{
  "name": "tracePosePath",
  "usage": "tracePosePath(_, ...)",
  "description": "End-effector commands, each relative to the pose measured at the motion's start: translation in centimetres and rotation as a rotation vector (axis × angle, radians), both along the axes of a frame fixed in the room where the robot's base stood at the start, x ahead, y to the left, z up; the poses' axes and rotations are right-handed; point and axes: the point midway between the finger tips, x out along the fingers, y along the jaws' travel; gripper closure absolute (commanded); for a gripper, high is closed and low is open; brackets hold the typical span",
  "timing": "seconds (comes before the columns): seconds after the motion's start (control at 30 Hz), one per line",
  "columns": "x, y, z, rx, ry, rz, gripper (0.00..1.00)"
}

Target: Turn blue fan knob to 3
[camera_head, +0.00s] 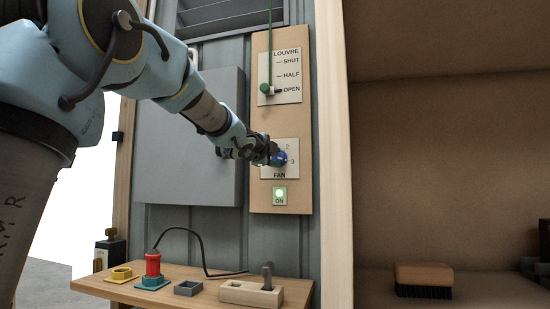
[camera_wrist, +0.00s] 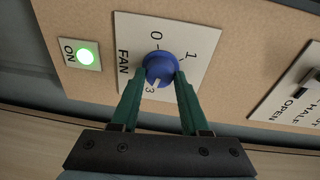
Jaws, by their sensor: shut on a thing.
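The blue fan knob (camera_head: 280,158) sits on a white plate labelled FAN (camera_head: 292,172) on the wooden panel. It also shows in the wrist view (camera_wrist: 160,68), where my gripper (camera_wrist: 161,76) has its two green fingers closed on the knob's sides. In the wrist view the knob's white pointer mark lies next to the number 3, pointing toward it.
The green ON light (camera_head: 280,194) below the plate is lit. A grey cabinet door (camera_head: 188,150) is behind my arm.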

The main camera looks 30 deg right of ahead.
Motion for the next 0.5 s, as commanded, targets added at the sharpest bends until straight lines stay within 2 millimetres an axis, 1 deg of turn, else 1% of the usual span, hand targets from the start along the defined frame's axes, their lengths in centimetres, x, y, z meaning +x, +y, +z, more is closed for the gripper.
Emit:
tracePosePath(0.03, 0.06, 0.02, -0.04, 0.001, 0.0, 0.001, 0.54)
tracePosePath(0.2, 0.04, 0.02, -0.01, 0.0, 0.0, 0.001, 0.35)
tracePosePath(0.3, 0.03, 0.01, -0.01, 0.0, 0.0, 0.0, 0.25)
tracePosePath(0.5, 0.0, 0.01, 0.0, 0.0, 0.0, 0.0, 0.25)
